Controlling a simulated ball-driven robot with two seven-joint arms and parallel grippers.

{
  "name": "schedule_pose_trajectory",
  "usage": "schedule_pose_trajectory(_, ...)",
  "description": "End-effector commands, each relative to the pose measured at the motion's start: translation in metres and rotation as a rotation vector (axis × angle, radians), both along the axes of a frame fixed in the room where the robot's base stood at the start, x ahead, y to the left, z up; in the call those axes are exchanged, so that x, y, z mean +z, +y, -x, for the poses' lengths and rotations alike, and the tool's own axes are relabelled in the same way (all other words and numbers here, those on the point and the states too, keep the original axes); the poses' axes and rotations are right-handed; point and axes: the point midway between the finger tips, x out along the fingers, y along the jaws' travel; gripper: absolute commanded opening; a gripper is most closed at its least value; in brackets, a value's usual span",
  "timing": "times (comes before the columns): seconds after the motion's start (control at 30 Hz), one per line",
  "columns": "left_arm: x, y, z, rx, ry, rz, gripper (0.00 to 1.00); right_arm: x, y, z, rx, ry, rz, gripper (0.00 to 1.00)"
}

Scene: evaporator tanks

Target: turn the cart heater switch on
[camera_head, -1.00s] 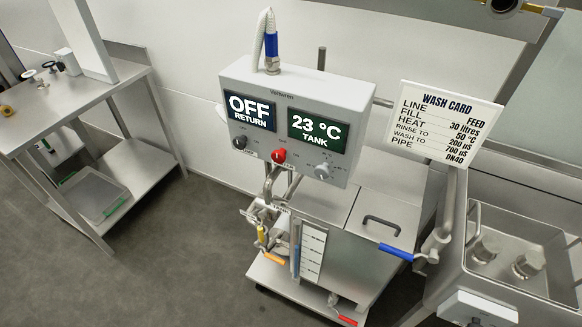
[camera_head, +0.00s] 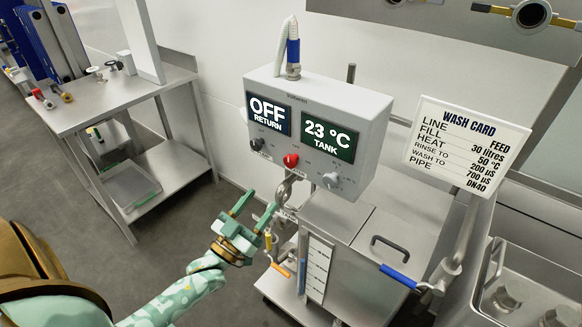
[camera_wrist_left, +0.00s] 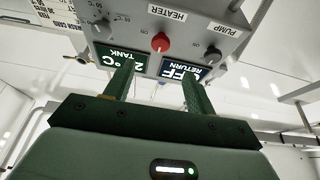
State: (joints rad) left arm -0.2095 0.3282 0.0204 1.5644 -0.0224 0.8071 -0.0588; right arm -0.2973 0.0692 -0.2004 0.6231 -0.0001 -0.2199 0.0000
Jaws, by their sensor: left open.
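The cart's grey control box (camera_head: 375,130) carries three knobs below two displays. The red middle knob (camera_head: 291,160) is beside a HEATER label (camera_wrist_left: 167,13) in the left wrist view, where it shows beyond the finger gap. A dark knob (camera_head: 257,144) is by the PUMP label (camera_wrist_left: 228,29), and a grey knob (camera_head: 331,181) is at the right. The displays read OFF RETURN (camera_head: 269,114) and 23 °C TANK (camera_head: 328,136). My left gripper (camera_head: 255,209) is open and empty, below and left of the box, apart from the knobs. My right gripper is not in view.
Below the box are the cart's tank (camera_head: 345,235), pipes and an orange-handled valve (camera_head: 280,268). A blue-handled valve (camera_head: 400,277) is at the right, under the wash card (camera_head: 467,143). A steel table (camera_head: 120,92) stands left. Floor between is clear.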

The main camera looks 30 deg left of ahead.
Motion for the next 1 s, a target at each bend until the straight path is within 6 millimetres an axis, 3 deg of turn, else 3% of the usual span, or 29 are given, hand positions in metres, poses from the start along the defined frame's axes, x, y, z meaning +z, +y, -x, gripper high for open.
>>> schedule_pose_trajectory(0.3, 0.031, -0.006, -0.075, 0.001, -0.001, 0.0, 0.55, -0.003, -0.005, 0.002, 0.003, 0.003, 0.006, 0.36)
schedule_pose_trajectory(0.5, 0.042, -0.008, -0.103, 0.001, 0.001, 0.0, 0.55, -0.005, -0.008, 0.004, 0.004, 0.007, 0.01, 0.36)
schedule_pose_trajectory(0.9, 0.045, -0.009, -0.112, 0.001, 0.004, 0.0, 0.55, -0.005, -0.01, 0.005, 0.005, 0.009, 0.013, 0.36)
schedule_pose_trajectory(1.0, 0.045, -0.009, -0.112, 0.001, 0.003, 0.0, 0.3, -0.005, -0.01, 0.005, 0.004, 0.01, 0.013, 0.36)
